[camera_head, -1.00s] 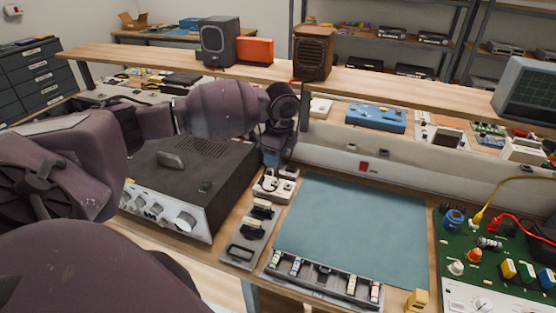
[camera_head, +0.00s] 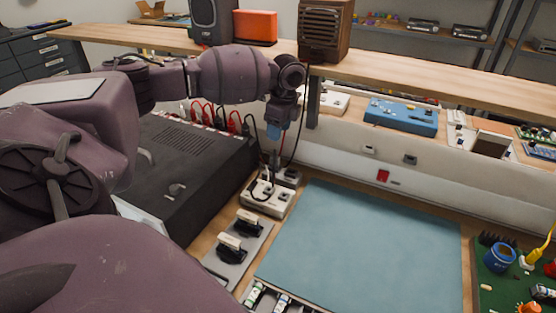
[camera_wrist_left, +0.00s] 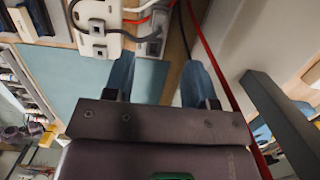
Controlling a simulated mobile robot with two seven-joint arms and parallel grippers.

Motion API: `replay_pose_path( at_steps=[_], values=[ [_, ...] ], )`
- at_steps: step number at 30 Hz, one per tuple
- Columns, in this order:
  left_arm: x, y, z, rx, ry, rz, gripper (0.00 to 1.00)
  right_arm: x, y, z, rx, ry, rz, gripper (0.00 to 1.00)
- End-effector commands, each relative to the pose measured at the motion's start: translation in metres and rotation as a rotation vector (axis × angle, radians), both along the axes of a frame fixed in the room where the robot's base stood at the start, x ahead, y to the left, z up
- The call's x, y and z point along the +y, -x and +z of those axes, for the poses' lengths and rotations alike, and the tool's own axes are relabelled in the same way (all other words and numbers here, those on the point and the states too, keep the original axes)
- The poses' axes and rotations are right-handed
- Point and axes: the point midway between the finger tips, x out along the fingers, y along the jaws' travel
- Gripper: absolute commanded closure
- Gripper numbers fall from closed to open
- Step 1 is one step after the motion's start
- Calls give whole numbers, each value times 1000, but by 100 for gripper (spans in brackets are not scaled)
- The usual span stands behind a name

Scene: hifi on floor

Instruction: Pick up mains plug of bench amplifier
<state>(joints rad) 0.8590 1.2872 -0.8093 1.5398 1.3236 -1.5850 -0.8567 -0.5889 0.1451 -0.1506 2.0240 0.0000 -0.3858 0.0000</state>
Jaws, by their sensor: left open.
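The bench amplifier (camera_head: 180,185), a black box, stands left of the blue mat, with red and black leads at its rear. A white socket strip (camera_head: 270,195) lies to its right, with a dark plug and cord (camera_head: 262,184) on it. The strip also shows in the left wrist view (camera_wrist_left: 98,28), with a dark cord on it and a grey block (camera_wrist_left: 152,42) beside it. Which plug is the amplifier's mains plug I cannot tell. My left gripper (camera_head: 276,133) points down above and behind the strip. Its blue fingers (camera_wrist_left: 160,80) are apart with nothing seen between them.
The blue mat (camera_head: 365,250) is clear. Red and black cables hang close to the fingers.

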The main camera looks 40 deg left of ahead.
Motion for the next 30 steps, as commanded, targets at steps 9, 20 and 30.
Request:
replay_pose_path(
  at_steps=[9,20,30],
  values=[
    [6,2,-44,4,0,1,49,-1,0,-4,1,5,5,57],
    [7,3,-74,5,-1,0,49,0,-1,-10,6,3,5,57],
    [11,4,-99,2,0,0,49,4,-7,-9,-3,-5,3,57]
  ],
)
